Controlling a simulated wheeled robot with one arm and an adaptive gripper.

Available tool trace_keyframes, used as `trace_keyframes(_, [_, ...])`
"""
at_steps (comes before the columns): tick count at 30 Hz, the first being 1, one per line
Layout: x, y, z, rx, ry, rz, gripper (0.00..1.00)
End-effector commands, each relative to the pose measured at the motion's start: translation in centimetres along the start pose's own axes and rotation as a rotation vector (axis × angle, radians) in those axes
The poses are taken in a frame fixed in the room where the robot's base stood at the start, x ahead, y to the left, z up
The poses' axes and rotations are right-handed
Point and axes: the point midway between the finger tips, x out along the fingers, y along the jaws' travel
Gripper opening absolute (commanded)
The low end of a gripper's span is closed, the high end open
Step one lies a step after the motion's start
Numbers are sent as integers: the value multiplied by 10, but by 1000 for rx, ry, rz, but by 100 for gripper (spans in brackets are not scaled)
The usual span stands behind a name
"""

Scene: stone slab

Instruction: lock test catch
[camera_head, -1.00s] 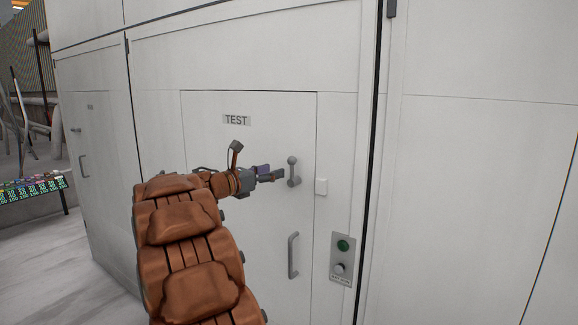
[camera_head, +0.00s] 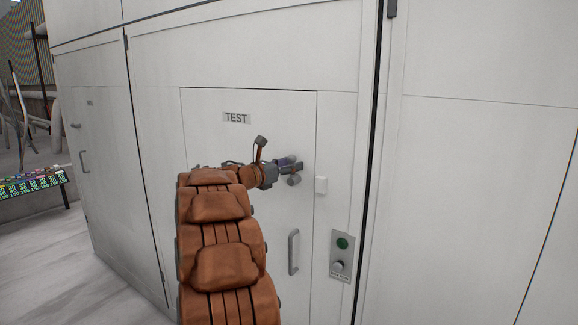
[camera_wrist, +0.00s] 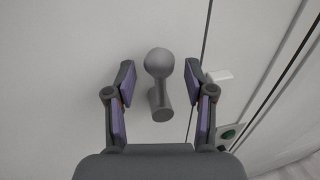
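The door panel labelled TEST (camera_head: 225,135) is closed in the head view. Its catch (camera_head: 293,180) is a grey knobbed lever near the door's right edge, partly hidden behind my gripper (camera_head: 287,168). In the wrist view the catch (camera_wrist: 159,64) stands between the two fingers of my gripper (camera_wrist: 158,85), its round knob at the top and its stem running down to a second rounded end. The fingers are open, with a visible gap on both sides of the catch. A white block (camera_head: 321,186) sits on the frame just right of the door's edge.
A grey pull handle (camera_head: 293,251) is below the catch. A panel with a green button and a knob (camera_head: 341,256) is at lower right. A smaller door with handles (camera_head: 85,160) and a rack of small coloured items (camera_head: 32,184) are at left.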

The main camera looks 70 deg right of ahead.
Motion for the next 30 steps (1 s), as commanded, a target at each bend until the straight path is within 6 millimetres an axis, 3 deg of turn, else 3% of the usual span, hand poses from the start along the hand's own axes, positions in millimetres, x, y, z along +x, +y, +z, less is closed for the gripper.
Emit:
trace_keyframes(2, [0,0,0,0,0,0,46])
trace_keyframes(15, [0,0,0,0,0,0,0])
trace_keyframes(30, [0,-1,-1,10,3,0,0])
